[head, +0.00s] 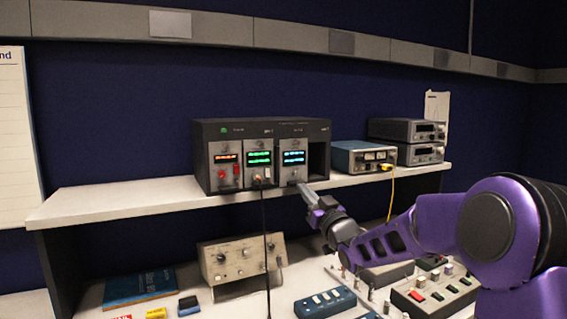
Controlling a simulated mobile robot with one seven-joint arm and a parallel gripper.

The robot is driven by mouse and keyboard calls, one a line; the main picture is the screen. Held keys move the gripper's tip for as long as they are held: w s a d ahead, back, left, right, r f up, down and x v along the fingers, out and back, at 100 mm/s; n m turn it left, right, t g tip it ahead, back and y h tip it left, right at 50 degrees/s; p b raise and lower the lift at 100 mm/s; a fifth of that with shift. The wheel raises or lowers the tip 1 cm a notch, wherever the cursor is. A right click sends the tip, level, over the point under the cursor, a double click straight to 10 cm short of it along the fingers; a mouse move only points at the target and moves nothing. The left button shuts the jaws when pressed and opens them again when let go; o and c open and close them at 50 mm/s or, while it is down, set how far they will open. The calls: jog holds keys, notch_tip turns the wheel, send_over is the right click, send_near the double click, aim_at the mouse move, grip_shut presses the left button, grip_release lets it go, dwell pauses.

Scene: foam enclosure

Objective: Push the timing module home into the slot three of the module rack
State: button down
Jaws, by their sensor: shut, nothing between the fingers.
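The dark module rack (207,126) stands on the upper shelf. Its left module (226,161) has an orange-red display, the second module (258,157) a green one. The module in the third bay from the left (292,162) has a blue display. No readable label tells which is the timing module. The fourth bay (318,160) is dark and empty. My gripper (306,192) is shut and holds nothing. Its tip is just below and right of the blue-display module's lower front; I cannot tell whether they touch, or how deep that module sits.
A black cable (265,225) hangs from the second module over the shelf edge. Right of the rack are a blue instrument (362,157) with a yellow cable (391,195) and stacked grey units (405,142). Several boxes and a beige instrument (240,260) crowd the lower bench.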

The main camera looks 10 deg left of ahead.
jog(key=shift+w+a, duration=0.1)
jog(key=shift+w, duration=0.05)
jog(key=shift+w+a+b, duration=0.15)
jog(key=shift+w+a, duration=0.25)
jog(key=shift+w, duration=0.25)
jog(key=shift+w+a+b, duration=0.15)
jog(key=shift+w+a, duration=0.25)
jog(key=shift+w, duration=0.2)
